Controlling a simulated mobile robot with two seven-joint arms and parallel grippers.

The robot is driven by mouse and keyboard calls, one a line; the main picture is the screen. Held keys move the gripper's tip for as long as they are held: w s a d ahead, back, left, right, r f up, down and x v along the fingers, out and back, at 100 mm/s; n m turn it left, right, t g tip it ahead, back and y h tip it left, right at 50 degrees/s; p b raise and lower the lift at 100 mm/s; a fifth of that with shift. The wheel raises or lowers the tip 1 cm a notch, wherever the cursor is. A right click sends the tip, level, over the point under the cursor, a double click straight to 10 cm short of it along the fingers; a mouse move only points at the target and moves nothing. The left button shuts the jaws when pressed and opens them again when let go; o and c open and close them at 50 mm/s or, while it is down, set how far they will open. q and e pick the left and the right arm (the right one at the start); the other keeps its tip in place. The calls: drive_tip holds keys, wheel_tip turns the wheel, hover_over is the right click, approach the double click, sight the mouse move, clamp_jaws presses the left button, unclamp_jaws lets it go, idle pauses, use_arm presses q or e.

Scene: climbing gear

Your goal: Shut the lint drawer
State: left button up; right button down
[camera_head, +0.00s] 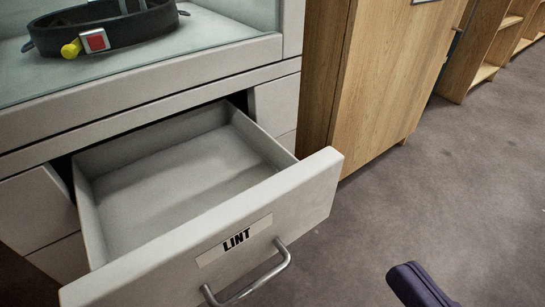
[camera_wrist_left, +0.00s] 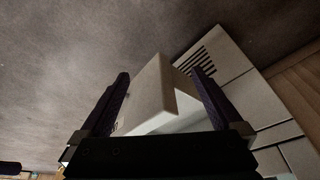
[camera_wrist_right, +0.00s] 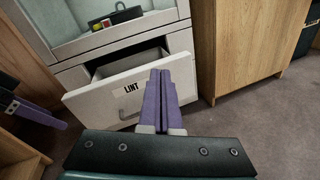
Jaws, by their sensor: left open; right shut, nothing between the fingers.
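The lint drawer (camera_head: 265,228) is pulled well out of the grey cabinet in the head view. It is empty, with a "LINT" label and a metal bar handle (camera_head: 250,280) on its front. It also shows in the right wrist view (camera_wrist_right: 105,97). My right gripper (camera_head: 420,285) is at the lower right of the head view, shut and empty, in front of the drawer and apart from it. Its closed purple fingers show in the right wrist view (camera_wrist_right: 162,85). My left gripper (camera_wrist_left: 163,95) is open in its wrist view, with a pale box-like part, perhaps the drawer, beyond its fingers.
A black belt (camera_head: 105,28) with a red and yellow piece lies in the recess above the drawer. A wooden cabinet (camera_head: 385,80) stands right of the grey one, with wooden shelves (camera_head: 490,50) farther back. The floor (camera_head: 430,200) at right is clear.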

wheel_tip(320, 180, down, 5)
drive_tip(key=s+a+n+y+b, duration=0.1)
drive_tip(key=s+n+y+b, duration=0.15)
drive_tip(key=n, duration=0.25)
drive_tip(key=n+g+y+b, duration=0.1)
drive_tip(key=n+y+b, duration=0.1)
drive_tip(key=b, duration=0.1)
approach(235, 223)
drive_tip(key=x, duration=0.6)
drive_tip(key=shift+w+r+b, duration=0.1)
drive_tip(key=shift+w+b, duration=0.1)
drive_tip(key=shift+b, duration=0.1)
use_arm(q)
wheel_tip(235, 223, down, 8)
drive_tip(key=shift+d, duration=0.2)
use_arm(e)
drive_tip(key=shift+w+a, duration=0.2)
use_arm(q)
drive_tip(key=shift+f, duration=0.15)
